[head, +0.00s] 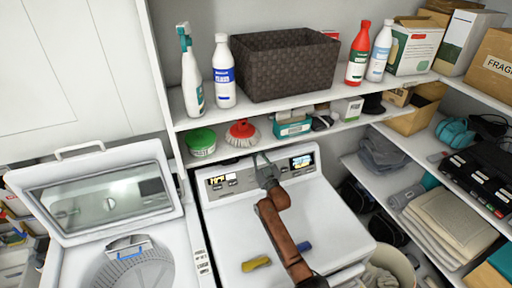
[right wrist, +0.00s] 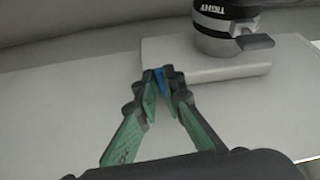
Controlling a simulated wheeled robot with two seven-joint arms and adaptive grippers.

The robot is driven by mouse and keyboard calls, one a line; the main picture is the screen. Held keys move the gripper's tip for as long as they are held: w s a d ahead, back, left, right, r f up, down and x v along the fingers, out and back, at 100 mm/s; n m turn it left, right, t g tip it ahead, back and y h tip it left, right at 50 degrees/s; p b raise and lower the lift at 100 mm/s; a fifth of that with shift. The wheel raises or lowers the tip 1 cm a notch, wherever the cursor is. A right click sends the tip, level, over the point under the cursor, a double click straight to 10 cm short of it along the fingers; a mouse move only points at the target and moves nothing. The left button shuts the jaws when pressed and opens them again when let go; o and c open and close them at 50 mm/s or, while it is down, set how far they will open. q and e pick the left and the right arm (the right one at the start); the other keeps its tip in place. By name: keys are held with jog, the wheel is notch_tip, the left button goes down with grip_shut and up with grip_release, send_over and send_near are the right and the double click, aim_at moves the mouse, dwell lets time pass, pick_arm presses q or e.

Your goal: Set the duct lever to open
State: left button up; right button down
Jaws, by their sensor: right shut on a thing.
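My right arm reaches up over the white dryer (head: 290,230) in the head view. Its gripper (head: 264,160) is at the back edge of the control panel, under the lower shelf. In the right wrist view the gripper (right wrist: 160,77) is shut on a small blue piece (right wrist: 160,82), which seems to be the duct lever. The fingertips hide most of it. Beyond it is a pale block (right wrist: 215,62) with a grey cylinder (right wrist: 232,40) and a black collar marked "TIGHT" (right wrist: 228,10). The lever's position cannot be told. My left gripper is not in view.
A shelf above the dryer holds a green tub (head: 201,142), a red brush (head: 241,133) and a teal box (head: 293,126). An open washer (head: 130,240) stands at left. A yellow item (head: 256,264) and a blue item (head: 304,246) lie on the dryer top.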

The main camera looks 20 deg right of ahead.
jog(key=shift+a+f+m+h, duration=0.15)
jog(key=shift+m+h, duration=0.15)
jog(key=shift+m, duration=0.3)
jog(key=shift+a+r+m+h, duration=0.15)
jog(key=shift+m+h, duration=0.15)
jog(key=shift+m, duration=0.3)
jog(key=shift+f+m, duration=0.1)
jog(key=shift+m, duration=0.2)
jog(key=c, duration=2.3)
grip_release()
jog(key=v, duration=1.2)
jog(key=shift+a, duration=0.1)
